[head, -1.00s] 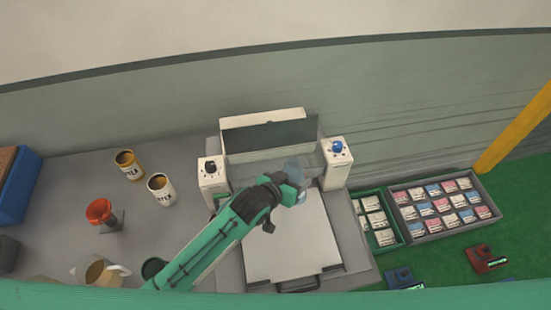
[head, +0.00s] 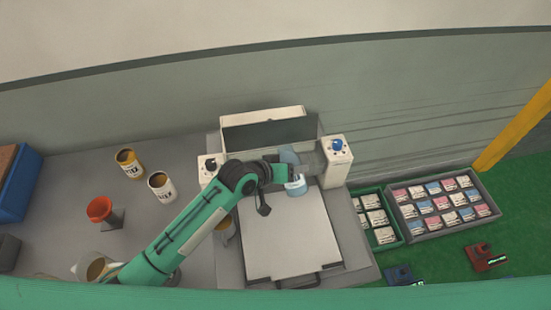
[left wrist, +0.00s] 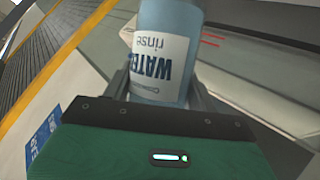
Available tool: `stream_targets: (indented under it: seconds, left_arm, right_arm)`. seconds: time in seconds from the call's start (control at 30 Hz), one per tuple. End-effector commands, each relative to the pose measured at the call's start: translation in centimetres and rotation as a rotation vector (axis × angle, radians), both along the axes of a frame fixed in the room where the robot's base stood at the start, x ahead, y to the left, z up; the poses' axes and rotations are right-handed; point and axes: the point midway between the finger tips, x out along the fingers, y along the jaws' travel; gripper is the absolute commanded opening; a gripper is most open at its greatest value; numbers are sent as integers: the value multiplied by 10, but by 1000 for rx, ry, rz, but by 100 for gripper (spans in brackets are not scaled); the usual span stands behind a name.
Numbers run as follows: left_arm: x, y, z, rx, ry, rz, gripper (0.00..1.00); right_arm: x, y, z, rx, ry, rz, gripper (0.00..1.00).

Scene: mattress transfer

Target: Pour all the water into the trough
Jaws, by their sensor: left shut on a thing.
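A light blue bottle (head: 297,188) is held over the white machine, between its two side posts. In the left wrist view the bottle (left wrist: 165,50) carries a label reading "WATER rinse", which appears upside down. My left gripper (head: 288,173) is shut around the bottle's middle, and the bottle looks tilted. The trough (head: 246,155) appears to be the grey recess between the posts, behind the white plate; my arm and the bottle hide part of it. The water itself cannot be made out. My right gripper is not in view.
Left post (head: 210,166) and right post (head: 336,162) flank the recess, with a raised panel (head: 268,133) behind. A white plate (head: 287,238) lies in front. Cans (head: 162,186), a red funnel (head: 99,209) and a jug (head: 92,268) stand left; trays of packets (head: 441,206) lie right.

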Motion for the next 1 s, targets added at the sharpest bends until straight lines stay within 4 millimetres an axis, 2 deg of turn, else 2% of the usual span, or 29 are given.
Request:
stream_targets:
  seconds: [0.27, 1.0]
  left_arm:
    - [3, 1, 5, -19, 30, 1, 24]
    - [3, 1, 1, -70, 117, 0, 24]
  right_arm:
    - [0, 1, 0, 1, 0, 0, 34]
    - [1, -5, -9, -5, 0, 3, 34]
